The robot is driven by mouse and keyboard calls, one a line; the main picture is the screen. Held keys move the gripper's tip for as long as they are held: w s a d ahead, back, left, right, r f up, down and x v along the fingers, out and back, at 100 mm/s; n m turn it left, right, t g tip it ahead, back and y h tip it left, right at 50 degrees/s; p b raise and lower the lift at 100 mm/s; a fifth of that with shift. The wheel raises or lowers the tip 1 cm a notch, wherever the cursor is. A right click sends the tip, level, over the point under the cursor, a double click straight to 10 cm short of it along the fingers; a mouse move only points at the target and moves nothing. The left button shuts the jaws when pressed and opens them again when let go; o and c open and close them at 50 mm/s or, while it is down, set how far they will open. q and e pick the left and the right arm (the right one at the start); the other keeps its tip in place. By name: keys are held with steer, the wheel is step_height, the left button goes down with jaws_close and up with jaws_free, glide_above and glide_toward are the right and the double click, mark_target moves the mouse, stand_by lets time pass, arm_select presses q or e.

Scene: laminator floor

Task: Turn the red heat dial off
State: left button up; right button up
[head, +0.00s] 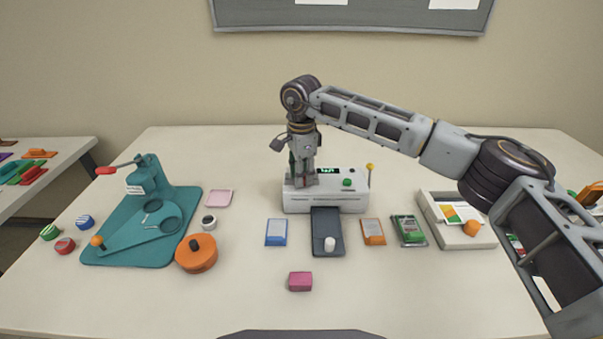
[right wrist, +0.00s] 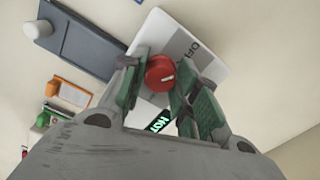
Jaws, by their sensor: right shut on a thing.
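The red heat dial (right wrist: 159,73) shows in the right wrist view, on the white laminator (right wrist: 204,52) beside printed letters reading OFF. A small pale mark is on its face; I cannot tell which setting it points at. My right gripper (head: 303,178) points down onto the left part of the laminator (head: 326,203) in the head view and hides the dial there. Its green-padded fingers (right wrist: 162,80) are shut on the dial, one on each side. A display (right wrist: 159,121) with green letters reads HOT. My left gripper is not in view.
The laminator also has a green button (head: 347,182) and a yellow-tipped lever (head: 370,168). A dark tray (head: 327,222) with a white knob lies in front. A teal press (head: 150,215) stands left, a pale tray (head: 447,237) right. Bare table lies around the pink block (head: 300,281).

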steer(key=shift+n, duration=0.4)
steer(key=o, duration=1)
steer(key=shift+o, duration=0.2)
step_height(320, 180, up, 12)
stand_by(0.4)
stand_by(0.4)
